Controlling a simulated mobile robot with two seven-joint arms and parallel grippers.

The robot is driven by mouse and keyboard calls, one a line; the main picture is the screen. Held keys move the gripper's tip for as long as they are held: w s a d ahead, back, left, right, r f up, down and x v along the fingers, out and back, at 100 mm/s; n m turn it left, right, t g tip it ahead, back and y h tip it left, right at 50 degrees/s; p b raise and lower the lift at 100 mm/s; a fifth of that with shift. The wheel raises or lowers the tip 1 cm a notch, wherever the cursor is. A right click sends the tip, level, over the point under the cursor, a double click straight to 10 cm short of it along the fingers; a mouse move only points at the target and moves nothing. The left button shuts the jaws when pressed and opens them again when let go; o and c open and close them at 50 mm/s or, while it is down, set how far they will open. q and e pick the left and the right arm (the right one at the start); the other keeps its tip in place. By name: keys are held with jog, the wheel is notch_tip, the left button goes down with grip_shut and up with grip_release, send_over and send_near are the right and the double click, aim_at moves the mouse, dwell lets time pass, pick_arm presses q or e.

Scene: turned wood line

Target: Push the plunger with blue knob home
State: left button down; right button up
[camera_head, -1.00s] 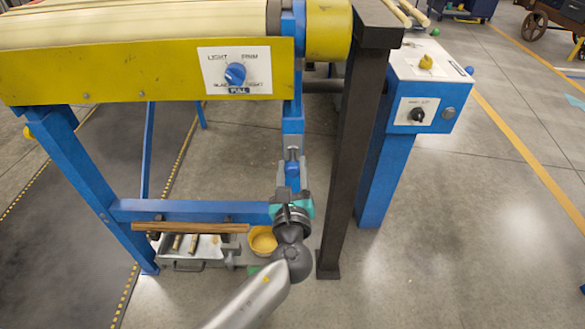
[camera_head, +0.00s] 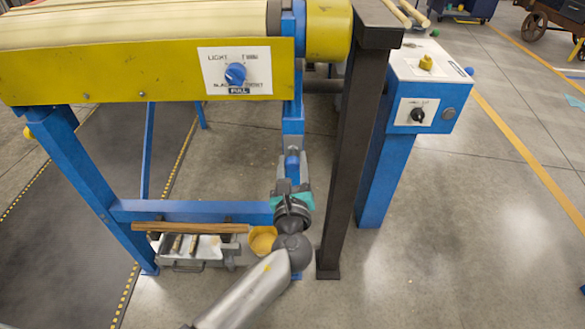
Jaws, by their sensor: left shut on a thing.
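The plunger with blue knob (camera_head: 292,164) sits low on the blue post under the right end of the yellow beam, and only a small blue part of it shows. My left gripper (camera_head: 292,178) reaches it from the front, its arm coming up from the bottom of the picture. The fingers are shut at the knob, with the dark wrist and teal parts just below. The gripper hides the plunger's shaft, so I cannot tell how far in it is. My right gripper is out of view.
A blue dial (camera_head: 235,74) is on the yellow beam (camera_head: 130,80). A dark post (camera_head: 350,170) stands close right of my gripper. A blue crossbar (camera_head: 190,211), a wooden strip (camera_head: 190,228) and a yellow bowl (camera_head: 262,240) are left of it. Open floor lies right.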

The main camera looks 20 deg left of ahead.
pick_arm(q)
jog(key=shift+w+a, duration=0.25)
jog(key=shift+w, duration=0.45)
jog(key=c, duration=0.8)
grip_release()
jog(key=shift+w, duration=0.1)
jog(key=shift+o, duration=1.8)
